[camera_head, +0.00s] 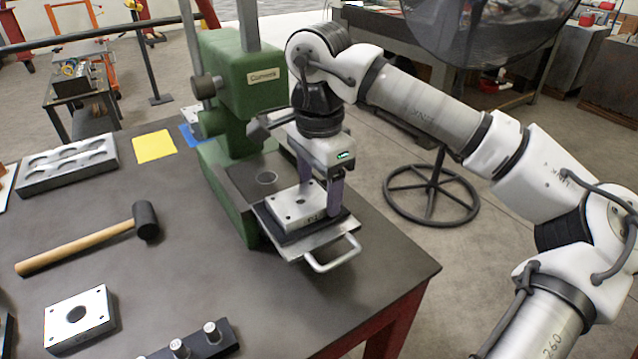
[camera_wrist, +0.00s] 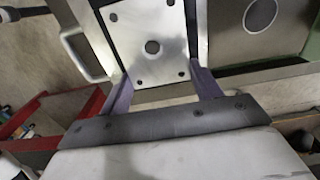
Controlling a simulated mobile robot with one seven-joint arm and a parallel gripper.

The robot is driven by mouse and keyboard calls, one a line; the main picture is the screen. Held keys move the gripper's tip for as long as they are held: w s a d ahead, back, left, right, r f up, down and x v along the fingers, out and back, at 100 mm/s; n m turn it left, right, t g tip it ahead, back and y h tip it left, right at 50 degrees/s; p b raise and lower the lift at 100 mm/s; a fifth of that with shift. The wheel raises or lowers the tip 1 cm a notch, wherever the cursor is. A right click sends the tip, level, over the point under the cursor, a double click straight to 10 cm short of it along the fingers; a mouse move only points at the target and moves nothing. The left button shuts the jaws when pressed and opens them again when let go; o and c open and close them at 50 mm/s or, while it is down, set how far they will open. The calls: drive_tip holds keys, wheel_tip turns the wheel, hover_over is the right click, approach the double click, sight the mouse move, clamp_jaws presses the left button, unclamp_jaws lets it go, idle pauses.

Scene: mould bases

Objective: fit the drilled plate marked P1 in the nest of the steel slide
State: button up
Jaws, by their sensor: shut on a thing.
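A pale drilled plate (camera_head: 296,208) with a centre hole and corner holes is between the fingers of my gripper (camera_head: 321,203). A small dark mark shows on its near side, too small to read surely. My gripper is shut on this plate, and the wrist view shows the plate (camera_wrist: 150,48) flat between the two purple fingers (camera_wrist: 162,85). The plate is over the steel slide (camera_head: 322,240), which sticks out of the green press with its handle toward the front. The nest is mostly hidden under the plate, and I cannot tell whether the plate is seated.
The green press (camera_head: 243,90) stands close behind my gripper. Another drilled plate (camera_head: 62,327), a mallet (camera_head: 85,243), a block with several pegs (camera_head: 205,345), a grey tray with recesses (camera_head: 65,170) and a yellow sheet (camera_head: 154,146) lie on the bench. The bench right of the slide is clear.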

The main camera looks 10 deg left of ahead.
drive_tip(key=o, duration=1.3)
